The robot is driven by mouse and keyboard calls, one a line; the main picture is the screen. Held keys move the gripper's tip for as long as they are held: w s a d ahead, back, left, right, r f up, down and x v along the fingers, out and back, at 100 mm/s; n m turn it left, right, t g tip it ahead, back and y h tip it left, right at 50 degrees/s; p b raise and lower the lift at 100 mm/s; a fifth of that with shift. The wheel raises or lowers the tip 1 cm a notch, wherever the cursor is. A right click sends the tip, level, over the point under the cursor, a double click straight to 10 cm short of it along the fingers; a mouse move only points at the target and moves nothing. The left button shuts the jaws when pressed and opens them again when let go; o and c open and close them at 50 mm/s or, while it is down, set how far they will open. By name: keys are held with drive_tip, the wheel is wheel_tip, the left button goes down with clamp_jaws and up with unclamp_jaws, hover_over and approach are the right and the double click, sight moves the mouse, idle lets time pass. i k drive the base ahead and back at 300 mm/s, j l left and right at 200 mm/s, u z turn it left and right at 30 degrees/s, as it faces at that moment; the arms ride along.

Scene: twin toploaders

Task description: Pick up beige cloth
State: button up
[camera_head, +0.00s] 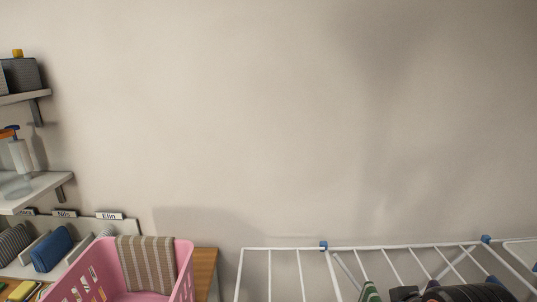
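A beige and brown striped cloth (147,264) hangs over the back rim of a pink laundry basket (180,290) at the lower left. Its lower part drops inside the basket, and the bottom of the basket is cut off by the picture's edge. No other beige cloth shows. The fingers of my gripper do not show. A dark rounded shape at the lower right edge may be part of my arm, but I cannot tell.
A white drying rack (284,248) with blue joints spans the lower right; a green-striped cloth (370,292) shows at its bottom edge. The wall between is bare.

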sight(148, 263)
drive_tip(key=u, duration=1.35)
drive_tip(key=z, duration=2.35)
drive_tip(key=u, duration=2.35)
